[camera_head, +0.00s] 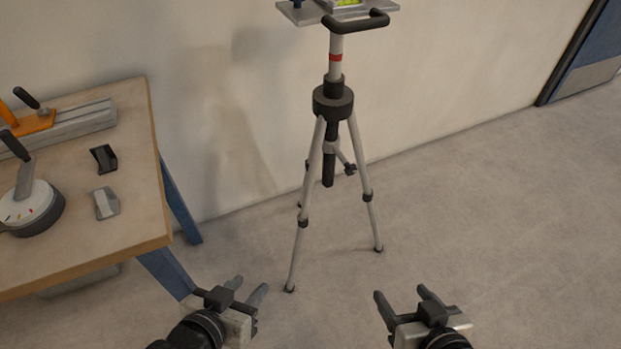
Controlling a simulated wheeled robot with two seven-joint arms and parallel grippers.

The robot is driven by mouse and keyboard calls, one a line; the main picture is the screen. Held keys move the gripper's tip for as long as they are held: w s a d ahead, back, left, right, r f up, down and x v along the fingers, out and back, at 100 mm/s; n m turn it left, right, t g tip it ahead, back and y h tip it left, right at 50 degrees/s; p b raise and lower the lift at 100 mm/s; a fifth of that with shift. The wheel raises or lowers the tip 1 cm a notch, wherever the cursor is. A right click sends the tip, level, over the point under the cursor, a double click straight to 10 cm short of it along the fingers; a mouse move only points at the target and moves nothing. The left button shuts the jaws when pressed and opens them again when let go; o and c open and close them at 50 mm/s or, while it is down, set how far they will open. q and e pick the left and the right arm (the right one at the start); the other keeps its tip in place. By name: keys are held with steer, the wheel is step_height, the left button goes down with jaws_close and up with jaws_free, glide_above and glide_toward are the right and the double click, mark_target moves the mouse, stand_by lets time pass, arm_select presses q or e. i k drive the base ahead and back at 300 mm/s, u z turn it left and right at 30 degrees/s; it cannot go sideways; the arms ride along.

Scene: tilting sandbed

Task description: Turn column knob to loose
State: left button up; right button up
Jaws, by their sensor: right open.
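A tripod (307,192) with light legs stands on the floor ahead of me. Its column (335,55) carries a red band and rises from a dark collar (333,101). A small dark knob (350,169) shows on a short arm below the collar, at the right of the dark lower column end; I cannot tell whether it is the column knob. My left gripper (247,289) is at the bottom, left of the tripod, with its fingers apart and empty. My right gripper (398,297) is open and empty at the bottom, right of the tripod. Neither touches the tripod.
A wooden table (135,205) with blue legs stands at the left, bearing a round dial device (32,207), a metal rail (75,122) and two small blocks. A plate with a dark handle (357,22) tops the tripod. A wall is behind; the floor at right is clear.

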mark_target(351, 169)
steer(key=u, duration=1.35)
steer(key=k, duration=0.3)
steer(key=z, duration=0.7)
steer(key=i, duration=0.7)
steer(key=u, duration=0.2)
